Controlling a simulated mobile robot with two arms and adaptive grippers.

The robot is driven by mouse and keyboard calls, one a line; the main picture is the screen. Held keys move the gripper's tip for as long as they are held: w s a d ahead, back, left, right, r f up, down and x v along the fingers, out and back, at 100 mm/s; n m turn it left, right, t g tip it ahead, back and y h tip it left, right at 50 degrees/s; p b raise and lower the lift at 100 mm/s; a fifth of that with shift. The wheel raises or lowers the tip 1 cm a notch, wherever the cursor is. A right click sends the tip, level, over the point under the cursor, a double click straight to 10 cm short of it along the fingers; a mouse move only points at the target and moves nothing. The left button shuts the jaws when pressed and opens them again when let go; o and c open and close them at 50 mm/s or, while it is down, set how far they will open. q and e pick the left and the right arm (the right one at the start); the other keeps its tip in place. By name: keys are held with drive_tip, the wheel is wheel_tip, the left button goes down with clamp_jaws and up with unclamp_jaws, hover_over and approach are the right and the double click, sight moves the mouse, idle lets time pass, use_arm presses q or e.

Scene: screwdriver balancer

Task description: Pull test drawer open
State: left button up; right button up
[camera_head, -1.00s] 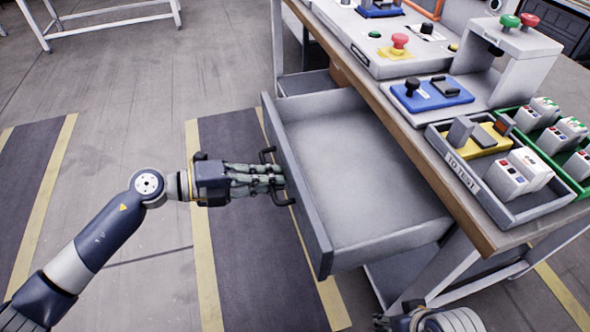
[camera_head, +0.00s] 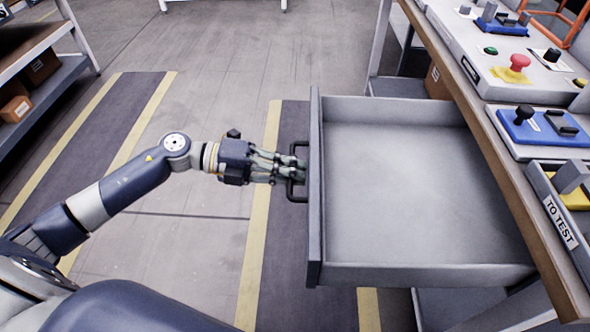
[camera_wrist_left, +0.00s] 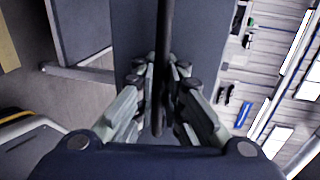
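The test drawer (camera_head: 420,190) is a grey, empty tray pulled well out from under the workbench. Its dark front panel (camera_head: 315,190) faces left and carries a black bar handle (camera_head: 292,186). My left gripper (camera_head: 290,170) reaches in from the left with its fingers at the handle. In the left wrist view the fingers (camera_wrist_left: 160,95) lie close on both sides of the dark handle bar (camera_wrist_left: 162,45), shut around it. The exact contact is partly hidden. My right gripper is not in view.
The workbench (camera_head: 500,170) runs along the right, holding a red button (camera_head: 519,62), a blue joystick panel (camera_head: 550,127) and a "TO TEST" tray (camera_head: 560,222). A shelf with boxes (camera_head: 15,108) stands at upper left. Floor left of the drawer is clear.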

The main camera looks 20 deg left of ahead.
use_arm(q)
drive_tip(key=shift+o, duration=0.3)
drive_tip(key=shift+a, duration=0.15)
drive_tip(key=v, duration=1.1)
drive_tip(key=shift+s+a, duration=0.2)
drive_tip(key=shift+a, duration=0.15)
